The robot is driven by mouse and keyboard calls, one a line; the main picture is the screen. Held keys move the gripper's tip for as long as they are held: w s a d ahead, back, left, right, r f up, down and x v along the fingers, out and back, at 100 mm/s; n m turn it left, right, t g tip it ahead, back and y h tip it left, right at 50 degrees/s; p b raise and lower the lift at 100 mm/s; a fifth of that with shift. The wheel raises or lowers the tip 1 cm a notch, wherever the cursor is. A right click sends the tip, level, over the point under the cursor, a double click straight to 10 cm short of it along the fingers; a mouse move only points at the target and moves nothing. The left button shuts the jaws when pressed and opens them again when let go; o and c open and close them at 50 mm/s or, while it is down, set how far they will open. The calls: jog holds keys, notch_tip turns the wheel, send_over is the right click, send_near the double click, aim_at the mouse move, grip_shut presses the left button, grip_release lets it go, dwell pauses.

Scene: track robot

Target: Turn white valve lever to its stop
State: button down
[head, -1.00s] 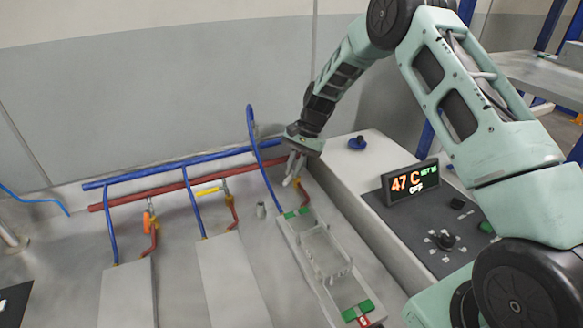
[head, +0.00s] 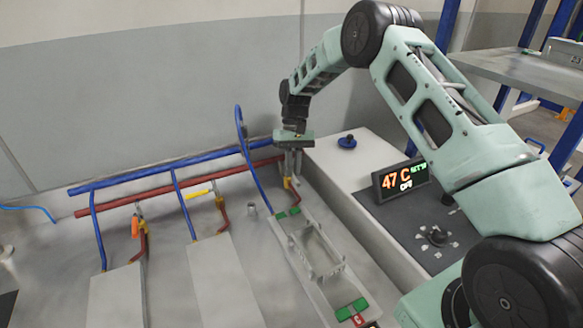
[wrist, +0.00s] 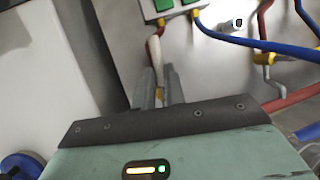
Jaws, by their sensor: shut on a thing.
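The white valve lever (wrist: 154,48) shows in the wrist view, with its far end between my fingers and yellow fittings beside it. My gripper (wrist: 158,90) is shut on the lever, with one finger on each side. In the head view my gripper (head: 292,165) points down at the right end of the red pipe (head: 180,190), above a yellow fitting (head: 288,183). The fingers hide most of the lever there, and I cannot tell whether it is at its stop.
An orange lever (head: 135,227) and a yellow lever (head: 196,194) sit on the same red pipe to the left. A blue pipe (head: 165,170) runs behind.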

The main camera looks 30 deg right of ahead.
jog(key=shift+d+n, duration=0.15)
jog(key=shift+n, duration=0.15)
dwell(0.4)
jog(key=c, duration=1.5)
grip_release()
jog(key=shift+o, duration=0.2)
jog(key=shift+w+r, duration=0.1)
jog(key=b+v, duration=0.1)
jog(key=v, duration=1.6)
jog(key=shift+b, duration=0.35)
jog(key=shift+w+r, duration=0.1)
